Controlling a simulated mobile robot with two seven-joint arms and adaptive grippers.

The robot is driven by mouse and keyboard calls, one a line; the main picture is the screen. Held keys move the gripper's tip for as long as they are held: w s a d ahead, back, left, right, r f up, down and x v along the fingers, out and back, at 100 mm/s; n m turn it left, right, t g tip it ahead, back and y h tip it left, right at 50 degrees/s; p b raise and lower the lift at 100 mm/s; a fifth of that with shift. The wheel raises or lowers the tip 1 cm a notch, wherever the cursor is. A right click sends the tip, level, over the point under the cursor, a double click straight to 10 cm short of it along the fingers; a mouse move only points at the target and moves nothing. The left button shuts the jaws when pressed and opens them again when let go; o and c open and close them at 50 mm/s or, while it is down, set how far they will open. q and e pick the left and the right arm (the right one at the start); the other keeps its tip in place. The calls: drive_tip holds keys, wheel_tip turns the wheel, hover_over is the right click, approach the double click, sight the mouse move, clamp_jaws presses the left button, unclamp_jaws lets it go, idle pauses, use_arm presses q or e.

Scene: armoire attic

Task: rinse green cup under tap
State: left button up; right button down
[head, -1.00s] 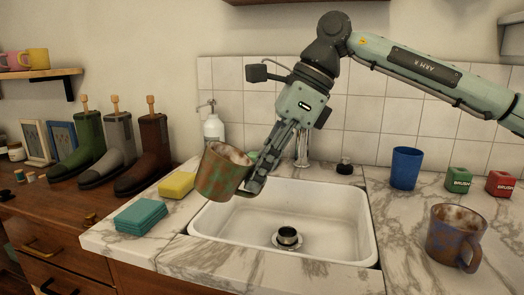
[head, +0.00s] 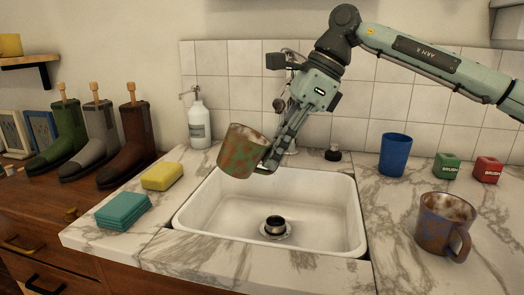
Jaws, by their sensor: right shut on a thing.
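The green cup (head: 242,151), stained with brown grime, is tilted in the air over the left back part of the white sink (head: 325,220). My right gripper (head: 270,166) is shut on it at its right side. The tap (head: 291,135) stands behind the sink and is mostly hidden behind my gripper. I cannot see water running. My left gripper is not in view.
Yellow sponge (head: 162,176) and teal cloths (head: 123,210) lie left of the sink; a soap bottle (head: 199,124) stands behind. The drain (head: 275,227) is clear.

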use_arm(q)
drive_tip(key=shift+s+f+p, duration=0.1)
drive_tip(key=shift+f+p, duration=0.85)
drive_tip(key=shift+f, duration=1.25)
use_arm(e)
drive_tip(key=w+d+f, duration=0.1)
drive_tip(key=w+d, duration=0.3)
drive_tip(key=d, duration=0.1)
drive_tip(key=shift+w+d+f, duration=0.2)
drive_tip(key=shift+w+d, duration=0.1)
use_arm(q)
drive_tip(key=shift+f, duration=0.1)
use_arm(e)
drive_tip(key=shift+s+d, duration=0.1)
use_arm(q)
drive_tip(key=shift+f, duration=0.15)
use_arm(e)
drive_tip(key=shift+s+d, duration=0.3)
drive_tip(key=shift+s, duration=0.05)
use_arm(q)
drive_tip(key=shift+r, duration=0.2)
use_arm(e)
drive_tip(key=shift+w+a, duration=0.1)
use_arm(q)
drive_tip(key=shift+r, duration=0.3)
use_arm(e)
drive_tip(key=shift+w+a, duration=0.3)
drive_tip(key=shift+w, duration=0.05)
